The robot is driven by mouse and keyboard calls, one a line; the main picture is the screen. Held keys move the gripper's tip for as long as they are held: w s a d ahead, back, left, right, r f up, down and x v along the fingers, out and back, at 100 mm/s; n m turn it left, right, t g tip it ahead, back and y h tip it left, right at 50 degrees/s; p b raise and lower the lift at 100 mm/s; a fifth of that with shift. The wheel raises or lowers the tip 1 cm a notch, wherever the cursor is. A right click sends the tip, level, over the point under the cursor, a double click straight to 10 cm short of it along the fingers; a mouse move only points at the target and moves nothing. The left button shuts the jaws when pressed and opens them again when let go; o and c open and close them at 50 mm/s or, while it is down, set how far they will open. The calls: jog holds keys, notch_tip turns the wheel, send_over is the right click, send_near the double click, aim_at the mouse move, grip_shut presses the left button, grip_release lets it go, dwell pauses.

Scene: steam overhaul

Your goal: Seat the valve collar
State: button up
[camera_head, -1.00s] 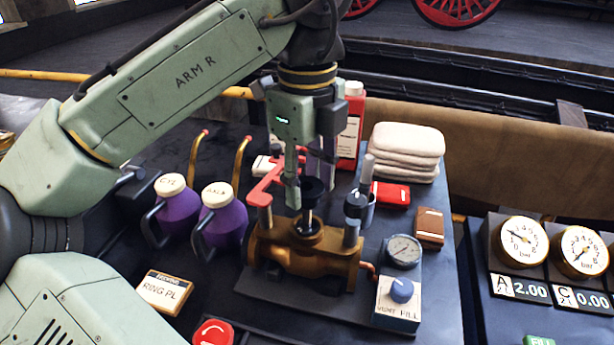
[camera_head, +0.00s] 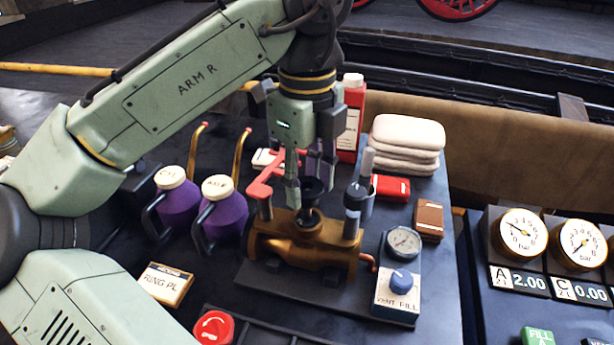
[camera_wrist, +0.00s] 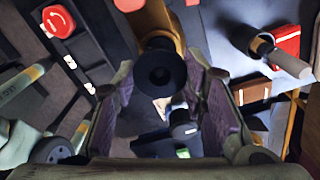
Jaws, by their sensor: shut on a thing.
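The valve collar, a black round piece, is in my gripper (camera_head: 304,190) and sits above the brass valve body (camera_head: 290,250). In the wrist view the collar (camera_wrist: 160,74) is a dark disc with a round centre, between my two purple-padded fingers. The fingers are shut on it. Below it in the head view is a black fitting (camera_head: 309,217) on top of the valve; the collar is roughly in line above it. Whether they touch I cannot tell. Fingers partly hide the collar.
Purple oil cans (camera_head: 222,212), a gauge (camera_head: 403,242) and the blue-knob vent box (camera_head: 398,290) surround the valve. Folded towels (camera_head: 405,150) lie behind.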

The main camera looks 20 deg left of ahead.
aim_at(307, 190)
jog(key=shift+f, duration=0.25)
jog(key=shift+f, duration=0.3)
jog(key=shift+f, duration=0.55)
jog(key=shift+f, duration=0.2)
jog(key=shift+f+p, duration=0.3)
dwell(0.6)
jog(key=o, duration=1.4)
jog(key=shift+o, duration=0.4)
jog(key=shift+o, duration=1.2)
